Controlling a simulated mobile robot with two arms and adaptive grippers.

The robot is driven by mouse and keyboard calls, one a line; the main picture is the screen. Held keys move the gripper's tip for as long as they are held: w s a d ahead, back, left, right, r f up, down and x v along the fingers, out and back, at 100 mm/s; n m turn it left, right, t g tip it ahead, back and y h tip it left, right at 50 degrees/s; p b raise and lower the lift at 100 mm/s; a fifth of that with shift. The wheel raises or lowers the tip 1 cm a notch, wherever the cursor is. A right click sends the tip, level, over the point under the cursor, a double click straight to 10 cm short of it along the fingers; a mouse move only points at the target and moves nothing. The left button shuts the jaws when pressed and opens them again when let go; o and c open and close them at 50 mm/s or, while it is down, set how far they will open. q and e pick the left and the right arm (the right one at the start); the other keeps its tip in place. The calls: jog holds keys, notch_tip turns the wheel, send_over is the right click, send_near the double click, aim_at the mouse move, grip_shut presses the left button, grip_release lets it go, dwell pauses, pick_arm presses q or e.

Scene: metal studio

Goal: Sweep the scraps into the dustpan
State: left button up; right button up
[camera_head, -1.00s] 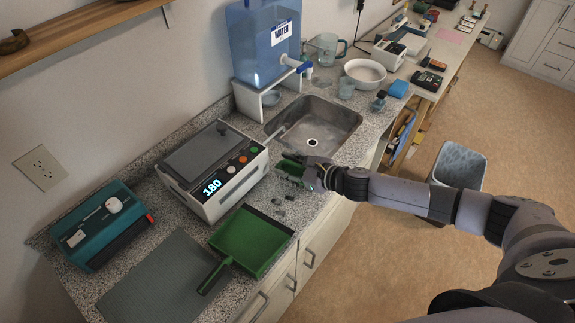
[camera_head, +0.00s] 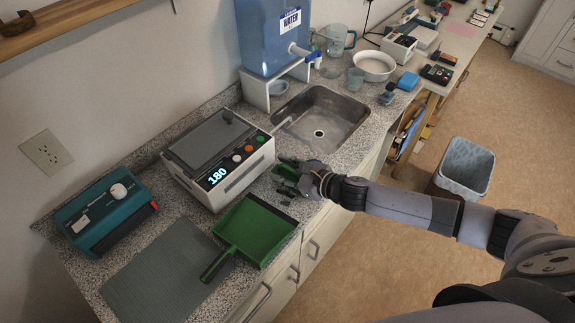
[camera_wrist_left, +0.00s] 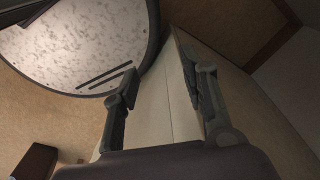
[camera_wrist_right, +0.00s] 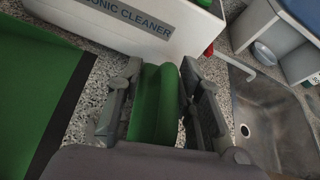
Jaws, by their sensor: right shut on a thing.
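The green dustpan (camera_head: 262,224) lies on the speckled counter with its dark lip toward the sink side and its handle toward the front left. A few small dark scraps (camera_head: 286,201) lie on the counter between the dustpan's lip and the brush. My right gripper (camera_head: 300,182) is shut on the green brush (camera_wrist_right: 155,105), low over the counter just beyond the scraps. The right wrist view shows the dustpan (camera_wrist_right: 35,85) at its left; the scraps are not clear there. My left gripper (camera_wrist_left: 166,74) is open and empty, away from the counter; the head view does not show it.
A white ultrasonic cleaner (camera_head: 217,158) stands close behind the brush and dustpan. The sink (camera_head: 322,118) lies beyond the brush. A grey mat (camera_head: 165,268) and a teal device (camera_head: 107,215) are on the left. A bin (camera_head: 463,168) stands on the floor.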

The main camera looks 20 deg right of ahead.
jog(key=shift+s+a, duration=0.9)
jog(key=shift+a, duration=0.2)
jog(key=shift+s+a, duration=0.9)
jog(key=shift+a, duration=0.2)
jog(key=shift+s+a+r, duration=0.15)
jog(key=shift+s+a, duration=0.65)
jog(key=shift+a, duration=0.15)
jog(key=shift+s+a+r+p, duration=0.1)
jog(key=shift+s+a+p, duration=0.1)
jog(key=shift+s+a, duration=0.7)
jog(key=shift+s+a+p, duration=0.2)
jog(key=shift+s+a, duration=0.45)
jog(key=shift+a, duration=0.4)
jog(key=shift+r+p, duration=2.7)
jog(key=shift+p, duration=0.05)
